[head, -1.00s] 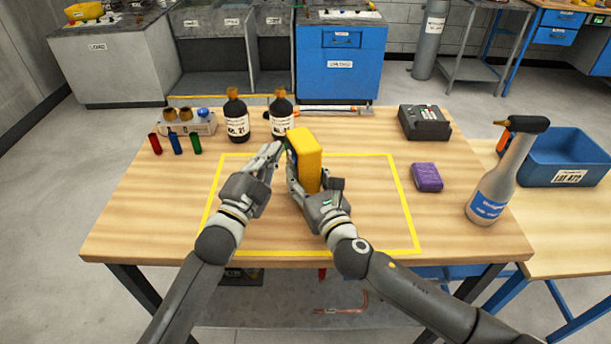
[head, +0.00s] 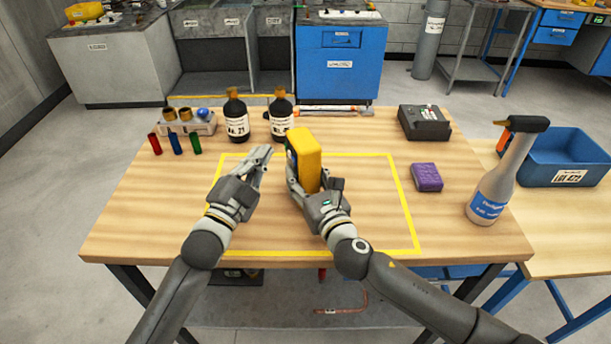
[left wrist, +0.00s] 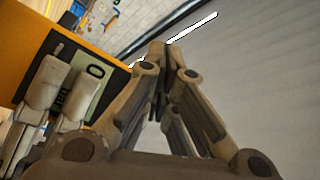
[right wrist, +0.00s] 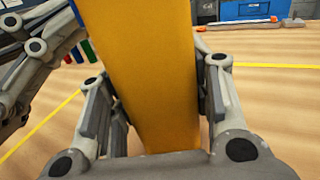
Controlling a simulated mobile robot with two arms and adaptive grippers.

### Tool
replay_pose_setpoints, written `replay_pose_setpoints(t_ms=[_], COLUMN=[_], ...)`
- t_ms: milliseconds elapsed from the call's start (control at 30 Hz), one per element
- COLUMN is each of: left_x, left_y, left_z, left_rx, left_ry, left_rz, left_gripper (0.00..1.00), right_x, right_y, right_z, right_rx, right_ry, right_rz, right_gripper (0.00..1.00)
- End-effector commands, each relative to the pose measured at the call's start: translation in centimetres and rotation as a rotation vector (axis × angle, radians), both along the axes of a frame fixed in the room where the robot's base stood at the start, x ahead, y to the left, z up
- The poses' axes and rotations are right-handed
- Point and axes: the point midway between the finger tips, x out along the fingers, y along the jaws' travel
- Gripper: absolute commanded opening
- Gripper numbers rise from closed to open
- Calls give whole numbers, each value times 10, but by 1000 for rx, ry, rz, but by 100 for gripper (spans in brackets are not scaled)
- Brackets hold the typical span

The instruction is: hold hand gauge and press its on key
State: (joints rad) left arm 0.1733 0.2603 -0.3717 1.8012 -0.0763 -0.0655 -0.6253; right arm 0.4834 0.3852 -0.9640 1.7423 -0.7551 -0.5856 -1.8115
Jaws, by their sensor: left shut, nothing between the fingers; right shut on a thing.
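The hand gauge (head: 307,160) is a yellow block held upright above the table, inside the yellow taped outline. My right gripper (head: 304,185) is shut on it. In the right wrist view the gauge's plain yellow back (right wrist: 145,75) stands between the two fingers. My left gripper (head: 260,158) is shut and empty, to the left of the gauge and apart from it. In the left wrist view the left fingertips (left wrist: 157,50) meet, and part of the gauge's face with a lit display reading 0 (left wrist: 92,85) shows at left, partly covered by right gripper fingers. The on key cannot be made out.
Two brown bottles (head: 237,118) stand at the table's back left, near a rack and small coloured tubes (head: 176,143). A purple sponge (head: 426,177), a dark box device (head: 424,123) and a spray bottle (head: 492,185) are at right. The taped area's right side is clear.

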Motion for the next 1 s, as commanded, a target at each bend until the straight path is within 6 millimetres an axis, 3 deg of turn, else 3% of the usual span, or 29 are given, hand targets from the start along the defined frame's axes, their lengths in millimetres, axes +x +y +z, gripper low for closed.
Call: replay_pose_setpoints(t_ms=[400,867,900,1000], left_x=[-16,-18,-18,-18], left_y=[38,43,43,43], left_z=[0,1,1,1], left_rx=[2,0,0,1], left_ry=[0,-1,-1,-1], left_rz=[0,-2,-2,-1], left_gripper=[0,0,0,0], right_x=[0,0,0,0], right_y=[-1,-1,-1,-1], right_z=[-2,-2,-2,-2], right_rx=[-2,-2,-2,-1], right_ry=[4,4,4,3], right_rz=[-2,-2,-2,-1], right_gripper=[2,2,51,64])
